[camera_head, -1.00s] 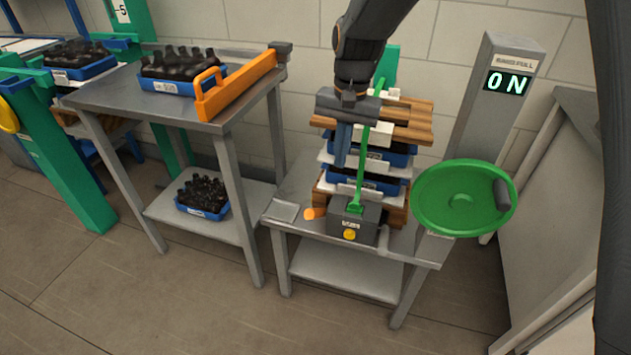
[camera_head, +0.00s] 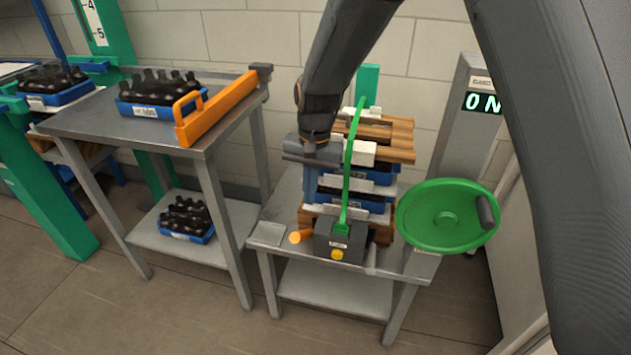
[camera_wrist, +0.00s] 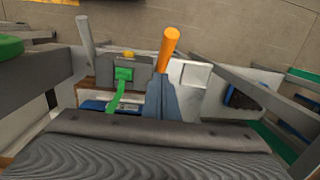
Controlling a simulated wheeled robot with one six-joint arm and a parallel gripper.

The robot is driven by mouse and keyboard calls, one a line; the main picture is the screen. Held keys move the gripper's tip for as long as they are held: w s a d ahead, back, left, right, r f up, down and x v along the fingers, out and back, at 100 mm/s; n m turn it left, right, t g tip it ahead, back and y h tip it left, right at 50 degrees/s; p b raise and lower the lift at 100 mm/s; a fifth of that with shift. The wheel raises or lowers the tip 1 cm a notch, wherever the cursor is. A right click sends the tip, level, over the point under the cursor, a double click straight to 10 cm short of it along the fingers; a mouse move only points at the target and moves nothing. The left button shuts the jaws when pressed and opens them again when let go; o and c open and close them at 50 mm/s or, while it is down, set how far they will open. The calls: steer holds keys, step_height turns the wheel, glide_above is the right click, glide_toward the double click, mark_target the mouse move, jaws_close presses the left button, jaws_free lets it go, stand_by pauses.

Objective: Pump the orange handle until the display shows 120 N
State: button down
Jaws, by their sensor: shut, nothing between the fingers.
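The orange handle (camera_head: 301,236) is a short stub on the left side of a dark box (camera_head: 341,243) on the bench. It also shows in the wrist view (camera_wrist: 168,47), pointing away from the fingers. My gripper (camera_head: 309,196) is shut and empty, fingers pointing down above the handle; in the wrist view its fingers (camera_wrist: 160,84) overlap the near end of the handle, and I cannot tell if they touch. The display (camera_head: 482,102) on the grey post reads 0 N, its right part close to my arm. A green strap (camera_head: 348,170) rises from the box over a stack of crates.
The crate stack (camera_head: 378,190) stands right behind the box. A green handwheel (camera_head: 445,216) is to the right. The box bears a yellow button (camera_head: 337,254). At left is a table (camera_head: 120,125) with an orange rail (camera_head: 222,108) and a blue crate of bottles (camera_head: 160,112).

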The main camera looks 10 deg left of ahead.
steer(key=p, duration=0.1)
glide_above(302, 231)
steer(key=f, duration=0.3)
steer(key=w+f, duration=0.1)
steer(key=f, duration=0.1)
steer(key=shift+d+f, duration=0.1)
steer(key=shift+d, duration=0.3)
steer(key=shift+s+a+f, duration=0.2)
steer(key=shift+s+f, duration=0.35)
steer(key=shift+f, duration=0.05)
